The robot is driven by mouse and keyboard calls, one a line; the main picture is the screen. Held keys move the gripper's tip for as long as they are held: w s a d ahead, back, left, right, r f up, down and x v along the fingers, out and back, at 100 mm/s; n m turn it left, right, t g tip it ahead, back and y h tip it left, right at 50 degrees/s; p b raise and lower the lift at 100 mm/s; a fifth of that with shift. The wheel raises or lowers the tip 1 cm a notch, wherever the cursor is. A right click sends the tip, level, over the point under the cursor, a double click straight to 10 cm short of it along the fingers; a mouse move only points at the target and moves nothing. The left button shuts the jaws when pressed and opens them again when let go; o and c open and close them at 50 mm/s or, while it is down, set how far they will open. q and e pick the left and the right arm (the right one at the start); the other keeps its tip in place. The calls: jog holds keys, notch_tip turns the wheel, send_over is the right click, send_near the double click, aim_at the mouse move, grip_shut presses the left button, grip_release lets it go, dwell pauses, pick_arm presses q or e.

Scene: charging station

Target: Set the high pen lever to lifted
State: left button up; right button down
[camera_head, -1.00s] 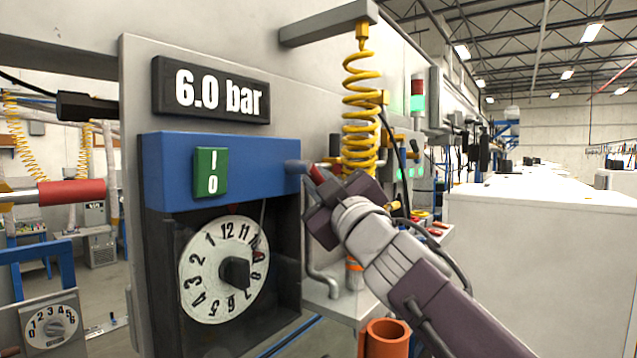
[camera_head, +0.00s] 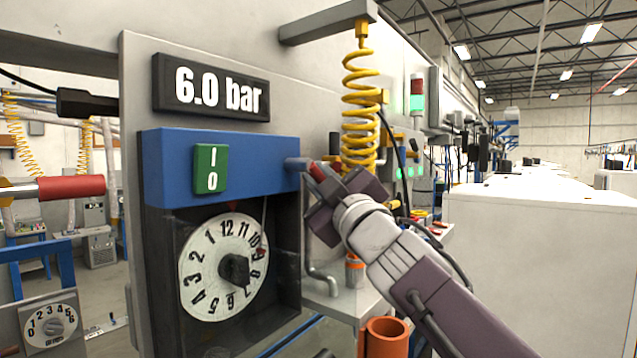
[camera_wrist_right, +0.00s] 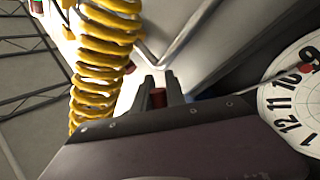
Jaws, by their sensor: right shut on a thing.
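A lever with a grey stub and a red grip (camera_head: 317,171) sticks out at the right end of the blue bar (camera_head: 262,168) of the dial unit. I take it to be the high pen lever. My right gripper (camera_head: 322,178) is shut on its red grip. In the right wrist view the red grip (camera_wrist_right: 158,97) shows between the two dark fingertips (camera_wrist_right: 160,92). The white numbered dial (camera_head: 203,282) has a dark knob (camera_head: 235,270) at its middle. A thin pen arm with a red tip (camera_wrist_right: 307,68) reaches the dial near the 9 and 10. My left gripper is out of view.
A yellow coiled hose (camera_head: 359,125) hangs just behind my right gripper. A grey bent pipe (camera_head: 318,275) and an orange cup (camera_head: 385,337) are below. A green I/0 plate (camera_head: 211,169) and a 6.0 bar sign (camera_head: 211,88) sit on the panel's front.

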jog(key=shift+r+n+g+y+b, duration=0.2)
jog(key=shift+r+n+y, duration=0.4)
jog(key=shift+n+y, duration=0.95)
jog(key=shift+r+n+g+y+b, duration=0.2)
jog(key=shift+r+n+y, duration=0.55)
jog(key=shift+n, duration=1.3)
jog(key=shift+r+n+g+y+b, duration=0.1)
jog(key=shift+r+n+g+y, duration=0.25)
jog(key=shift+n+y, duration=1.25)
jog(key=shift+r+n, duration=0.15)
jog(key=shift+n, duration=0.35)
